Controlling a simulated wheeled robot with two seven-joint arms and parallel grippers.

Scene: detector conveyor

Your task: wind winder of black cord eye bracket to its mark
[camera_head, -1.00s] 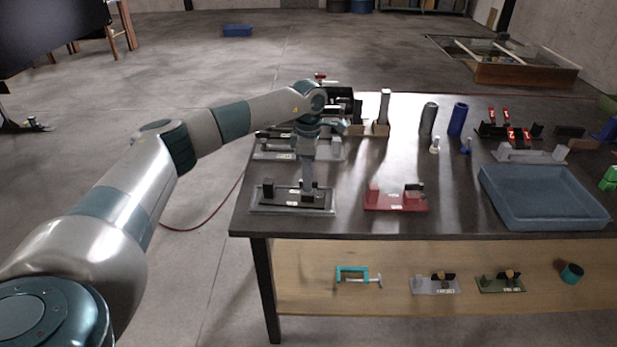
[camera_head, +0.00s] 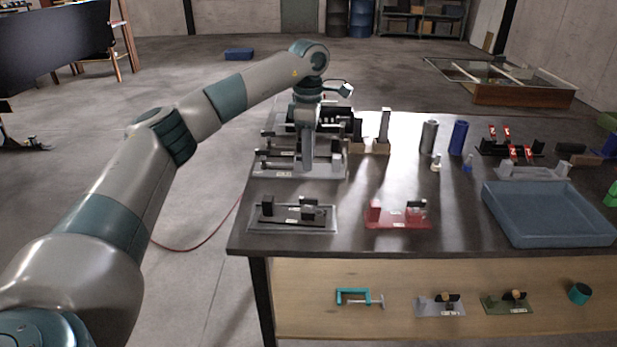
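A black bracket (camera_head: 290,214) with upright blocks sits on a grey base plate (camera_head: 328,228) at the table's front left. Which fixture is the cord eye bracket, and its winder and mark, are too small to make out. My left gripper (camera_head: 307,168) points down, seen above and behind this bracket and apart from it. It overlaps a grey fixture (camera_head: 270,170) farther back in the picture; whether it touches that is unclear. Its fingers are too small to tell open from shut. My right gripper is not in view.
A red fixture (camera_head: 398,222) stands right of the black bracket. A blue tray (camera_head: 548,238) fills the front right. Behind stand a grey cylinder (camera_head: 429,137) and a blue cylinder (camera_head: 458,138). A lower shelf (camera_head: 400,325) holds a teal clamp (camera_head: 357,297). The table between red fixture and tray is clear.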

